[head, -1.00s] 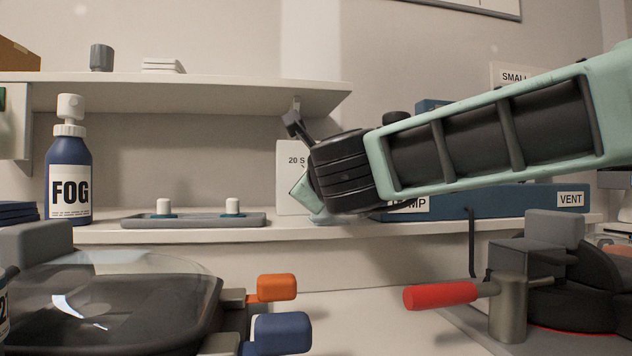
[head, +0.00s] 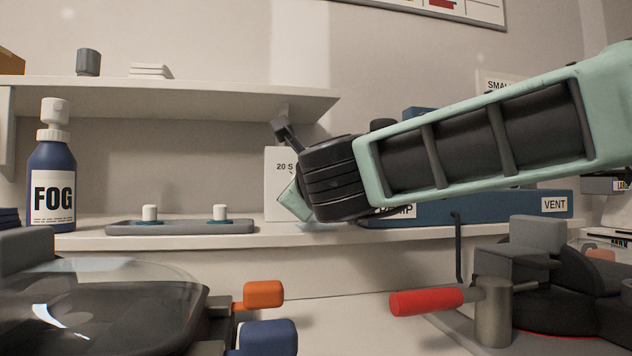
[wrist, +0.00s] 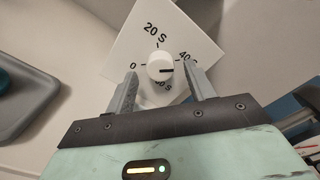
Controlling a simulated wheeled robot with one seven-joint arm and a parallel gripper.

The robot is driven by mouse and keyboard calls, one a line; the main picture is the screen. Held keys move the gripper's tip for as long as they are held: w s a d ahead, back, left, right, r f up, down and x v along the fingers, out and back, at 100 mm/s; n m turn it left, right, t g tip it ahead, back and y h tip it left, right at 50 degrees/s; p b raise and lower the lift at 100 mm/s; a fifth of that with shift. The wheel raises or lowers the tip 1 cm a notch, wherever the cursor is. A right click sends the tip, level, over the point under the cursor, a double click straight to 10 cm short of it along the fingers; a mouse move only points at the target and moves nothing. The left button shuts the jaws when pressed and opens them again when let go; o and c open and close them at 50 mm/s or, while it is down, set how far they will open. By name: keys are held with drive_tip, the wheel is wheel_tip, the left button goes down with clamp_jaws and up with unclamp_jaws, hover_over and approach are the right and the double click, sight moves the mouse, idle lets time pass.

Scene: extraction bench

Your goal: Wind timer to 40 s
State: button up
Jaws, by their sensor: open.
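The timer is a white box (head: 278,185) on the lower shelf, mostly hidden behind my arm in the head view. In the wrist view its white face (wrist: 125,45) carries the marks 0, 20 S, 40 S and a partly hidden mark at the bottom that looks like 60 S. Its round white knob (wrist: 160,66) has a dark pointer line that points right, roughly toward the 40 S side. My gripper (wrist: 160,72) is open, with one finger on each side of the knob and a visible gap to it.
A grey tray (head: 180,227) with two white-capped pieces and a FOG bottle (head: 52,175) stand left on the shelf (head: 150,241). A blue box (head: 470,208) labelled VENT is behind my arm. Below are a clear-lidded device (head: 110,290) and a red-handled device (head: 427,302).

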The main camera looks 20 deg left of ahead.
drive_tip(key=v, duration=1.6)
drive_tip(key=shift+s, duration=0.35)
drive_tip(key=shift+w+d, duration=0.1)
drive_tip(key=shift+d, duration=0.05)
